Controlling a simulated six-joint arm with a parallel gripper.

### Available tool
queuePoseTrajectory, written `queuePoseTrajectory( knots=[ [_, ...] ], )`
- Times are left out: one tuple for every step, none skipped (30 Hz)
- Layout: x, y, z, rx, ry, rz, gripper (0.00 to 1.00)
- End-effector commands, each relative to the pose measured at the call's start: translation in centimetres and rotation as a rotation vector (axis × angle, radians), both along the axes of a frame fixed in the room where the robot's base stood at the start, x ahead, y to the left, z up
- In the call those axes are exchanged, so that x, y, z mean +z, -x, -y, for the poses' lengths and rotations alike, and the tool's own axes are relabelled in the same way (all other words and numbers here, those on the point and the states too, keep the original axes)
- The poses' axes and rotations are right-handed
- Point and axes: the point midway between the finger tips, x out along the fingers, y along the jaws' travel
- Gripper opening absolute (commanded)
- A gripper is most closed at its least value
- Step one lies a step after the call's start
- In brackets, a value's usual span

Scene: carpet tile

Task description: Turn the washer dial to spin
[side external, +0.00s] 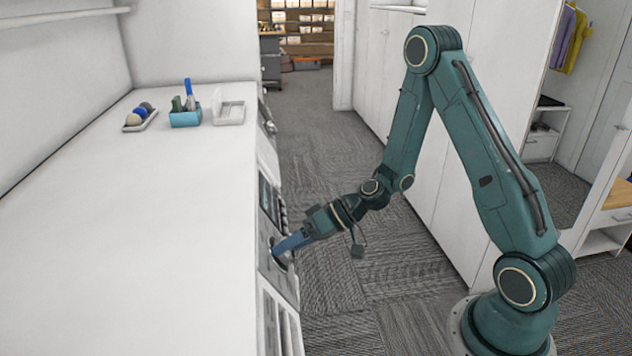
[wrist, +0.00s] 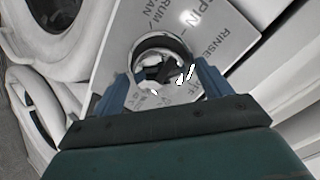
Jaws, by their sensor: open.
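The washer dial (wrist: 160,42) is a round knob with a dark, shiny rim on a grey label plate (wrist: 205,35). The plate carries printed words, among them SPIN above the dial, RINSE to the right and what looks like OFF at the lower right. My gripper (wrist: 161,72) is open, with one blue finger on each side of the dial's lower part. I cannot tell whether the fingers touch it. The dial's pointer is not clear. In the side external view my gripper (side external: 284,246) is at the machine's front panel, and the fingers mostly hide the dial.
Round white door rims (wrist: 35,110) lie at the left in the wrist view. A white counter (side external: 130,240) runs above the machine fronts, with a blue holder (side external: 186,118) and a small tray at its far end. The carpeted aisle (side external: 330,150) beyond my arm is clear.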

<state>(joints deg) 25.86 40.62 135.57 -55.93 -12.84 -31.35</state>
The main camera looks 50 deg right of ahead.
Motion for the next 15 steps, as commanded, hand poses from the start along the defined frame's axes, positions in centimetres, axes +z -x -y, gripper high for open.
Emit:
queuePoseTrajectory(
  knots=[
    [0.0,0.0,0.0,0.0,0.0,0.0,0.77],
    [0.0,0.1,0.1,-0.001,-0.001,-0.001,0.77],
    [0.1,0.1,0.1,-0.001,-0.001,-0.001,0.77],
    [0.1,0.2,0.2,-0.001,-0.001,-0.001,0.77],
    [0.2,0.2,0.3,0.0,0.0,-0.001,0.77],
    [0.3,0.4,0.4,0.0,0.0,-0.001,0.77],
    [0.4,0.5,0.5,-0.002,0.0,-0.001,0.77],
    [0.5,0.6,0.7,-0.002,0.0,-0.001,0.77],
    [0.7,0.7,0.9,-0.003,0.0,-0.001,0.77],
    [0.8,0.9,1.0,-0.003,0.0,-0.001,0.77],
    [1.0,1.0,1.2,-0.002,0.001,0.0,0.77],
    [1.2,1.3,1.5,-0.004,0.001,0.0,0.77],
    [1.4,1.5,1.7,-0.004,0.001,0.0,0.77],
    [1.5,1.7,1.9,-0.004,0.001,0.0,0.77],
    [1.8,2.0,2.2,-0.004,0.001,0.0,0.77]
  ],
)
